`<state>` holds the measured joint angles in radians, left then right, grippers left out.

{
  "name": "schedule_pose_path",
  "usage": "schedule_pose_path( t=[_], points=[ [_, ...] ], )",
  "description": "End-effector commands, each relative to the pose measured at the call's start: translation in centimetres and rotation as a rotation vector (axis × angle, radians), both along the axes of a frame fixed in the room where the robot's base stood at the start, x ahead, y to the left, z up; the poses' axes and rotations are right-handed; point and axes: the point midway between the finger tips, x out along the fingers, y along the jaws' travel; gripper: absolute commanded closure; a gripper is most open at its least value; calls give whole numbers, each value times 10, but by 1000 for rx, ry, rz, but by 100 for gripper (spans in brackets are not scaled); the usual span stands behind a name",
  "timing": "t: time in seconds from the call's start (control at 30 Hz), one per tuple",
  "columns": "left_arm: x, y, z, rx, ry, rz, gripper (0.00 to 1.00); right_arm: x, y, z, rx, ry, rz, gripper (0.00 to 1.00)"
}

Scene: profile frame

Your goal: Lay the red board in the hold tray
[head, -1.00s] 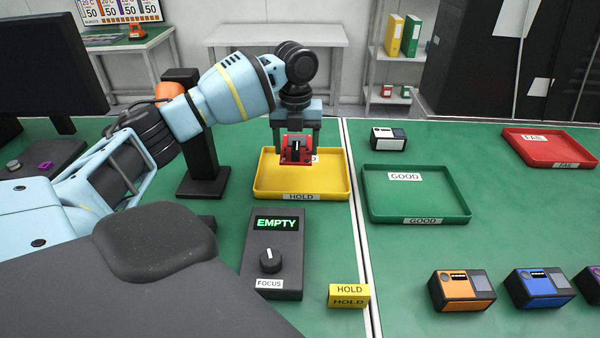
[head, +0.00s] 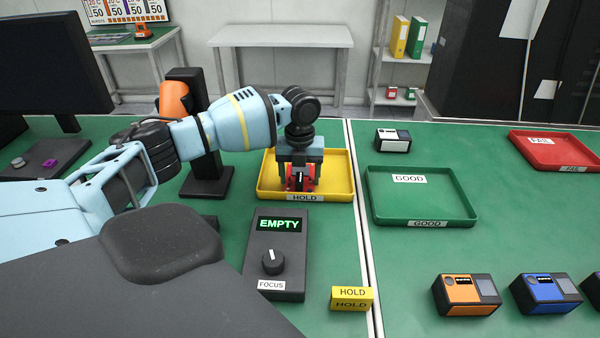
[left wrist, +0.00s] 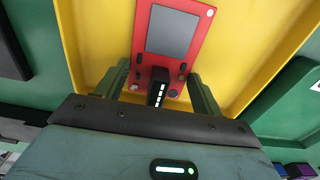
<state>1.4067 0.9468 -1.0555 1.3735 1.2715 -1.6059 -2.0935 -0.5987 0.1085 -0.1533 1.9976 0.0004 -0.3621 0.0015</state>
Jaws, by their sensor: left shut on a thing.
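The red board (head: 308,178) is in my left gripper (head: 299,182), low inside the yellow hold tray (head: 340,165). In the left wrist view the red board (left wrist: 178,45) shows a grey square and a black block with white marks. The yellow tray floor (left wrist: 240,40) lies under the board. I cannot tell whether the board touches the floor. My right gripper is not in view.
A dark box with an EMPTY display (head: 278,250) stands in front of the tray. A yellow HOLD block (head: 352,298) is to its right. The green GOOD tray (head: 420,205) is right of the hold tray. A dark stand (head: 205,180) is at the left.

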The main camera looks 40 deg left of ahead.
Motion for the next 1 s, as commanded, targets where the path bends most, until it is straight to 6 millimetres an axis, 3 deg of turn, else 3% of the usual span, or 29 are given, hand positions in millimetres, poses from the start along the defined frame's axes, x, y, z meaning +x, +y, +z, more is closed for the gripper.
schedule_pose_path(
  t=[0.3, 0.33, 0.47, 0.8, 1.0],
  points=[
    [0, 0, -3, 0, -1, 0, 57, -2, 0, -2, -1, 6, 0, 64],
    [0, 0, -2, 0, -1, 0, 29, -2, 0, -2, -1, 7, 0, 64],
    [0, 0, -2, 0, -1, 0, 11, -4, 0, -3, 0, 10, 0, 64],
    [0, 0, 0, 0, -1, 0, 11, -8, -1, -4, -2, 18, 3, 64],
    [1, 0, 25, -1, -6, 0, 11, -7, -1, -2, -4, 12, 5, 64]
  ],
)
